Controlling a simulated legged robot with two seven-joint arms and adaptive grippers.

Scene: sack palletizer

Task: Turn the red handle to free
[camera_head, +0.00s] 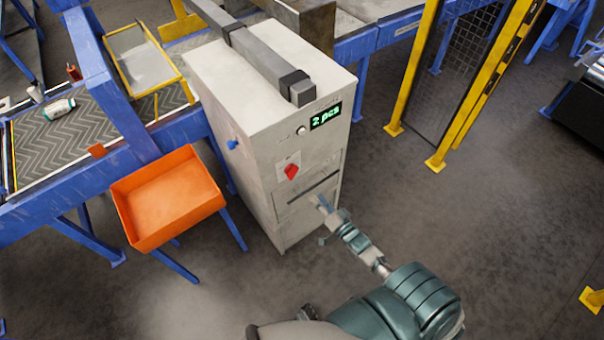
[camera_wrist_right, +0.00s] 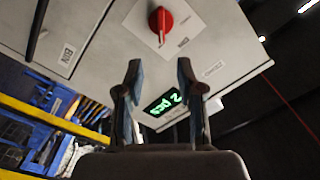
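The red handle (camera_head: 291,171) is a small rotary knob on a white plate on the front of the grey cabinet (camera_head: 262,140). In the right wrist view the red handle (camera_wrist_right: 160,20) shows near the top, beyond the fingertips. My right gripper (camera_head: 323,205) is in front of the cabinet, below and to the right of the handle. In the right wrist view my right gripper (camera_wrist_right: 160,72) has its fingers apart with nothing between them; it is not touching the handle. My left gripper does not show in the head view.
A green display (camera_head: 326,117) reads "2 pcs" above the handle. An orange bin (camera_head: 168,197) stands left of the cabinet, by a blue-framed conveyor (camera_head: 75,130). A yellow-framed fence (camera_head: 470,80) stands at the right. The floor right of the cabinet is clear.

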